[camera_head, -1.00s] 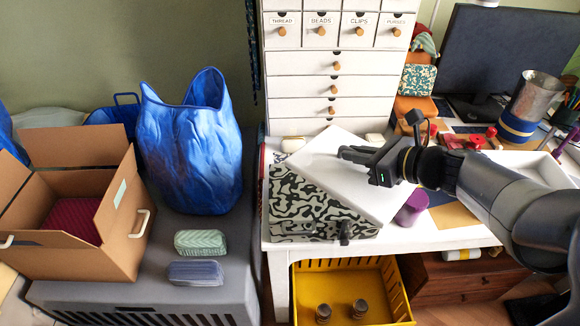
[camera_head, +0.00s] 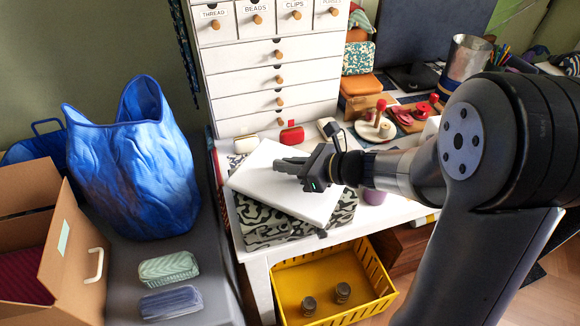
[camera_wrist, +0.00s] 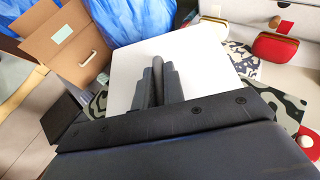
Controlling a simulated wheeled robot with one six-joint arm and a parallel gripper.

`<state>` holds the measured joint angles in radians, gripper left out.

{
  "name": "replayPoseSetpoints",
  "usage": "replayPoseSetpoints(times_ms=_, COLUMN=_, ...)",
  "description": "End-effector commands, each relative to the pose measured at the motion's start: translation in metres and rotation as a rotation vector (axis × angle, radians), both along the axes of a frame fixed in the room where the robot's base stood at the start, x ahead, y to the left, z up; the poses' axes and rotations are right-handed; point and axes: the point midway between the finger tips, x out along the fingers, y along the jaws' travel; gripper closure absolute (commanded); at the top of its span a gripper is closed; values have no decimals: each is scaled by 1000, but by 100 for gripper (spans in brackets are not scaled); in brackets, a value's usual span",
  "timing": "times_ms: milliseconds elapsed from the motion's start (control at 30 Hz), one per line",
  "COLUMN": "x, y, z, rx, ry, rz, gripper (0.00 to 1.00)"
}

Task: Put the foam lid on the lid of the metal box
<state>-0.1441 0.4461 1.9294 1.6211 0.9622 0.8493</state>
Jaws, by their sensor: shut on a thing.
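The foam lid (camera_head: 265,190) is a flat white slab, seen over the metal box (camera_head: 262,232) on the white table. The box has a black-and-cream wavy pattern that shows along the slab's front and right sides. My gripper (camera_head: 280,164) reaches in from the right and is shut on the foam lid. The wrist view shows the fingers (camera_wrist: 156,68) close together over the white slab (camera_wrist: 195,62), with patterned areas of the box (camera_wrist: 98,102) beside it. I cannot tell whether the slab touches the box. Most of the box's top is hidden.
A white drawer cabinet (camera_head: 270,88) stands behind. Small cases, including a red one (camera_head: 291,135), lie between it and the box. A yellow crate (camera_head: 366,310) with two jars is below. A blue bag (camera_head: 135,165) and a cardboard box (camera_head: 75,255) are at left.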

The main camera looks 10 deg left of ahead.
Motion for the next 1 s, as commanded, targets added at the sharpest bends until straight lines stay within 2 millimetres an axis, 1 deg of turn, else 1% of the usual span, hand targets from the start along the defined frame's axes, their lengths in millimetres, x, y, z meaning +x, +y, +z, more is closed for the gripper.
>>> replayPoseSetpoints(times_ms=233, x=0, y=0, z=-1, rx=0, ry=-2, rz=1, gripper=100)
replayPoseSetpoints(times_ms=367, x=0, y=0, z=-5, rx=0, ry=-2, rz=1, gripper=100)
replayPoseSetpoints(times_ms=400, x=0, y=0, z=-3, rx=0, ry=-2, rz=1, gripper=86)
replayPoseSetpoints(times_ms=633, x=0, y=0, z=-3, rx=-1, ry=-2, rz=1, gripper=68)
replayPoseSetpoints(times_ms=867, x=0, y=0, z=-3, rx=-1, ry=-2, rz=1, gripper=68)
replayPoseSetpoints(times_ms=967, x=0, y=0, z=1, rx=0, ry=-2, rz=1, gripper=68)
replayPoseSetpoints(times_ms=1000, x=-1, y=-4, z=2, rx=0, ry=-2, rz=-1, gripper=68)
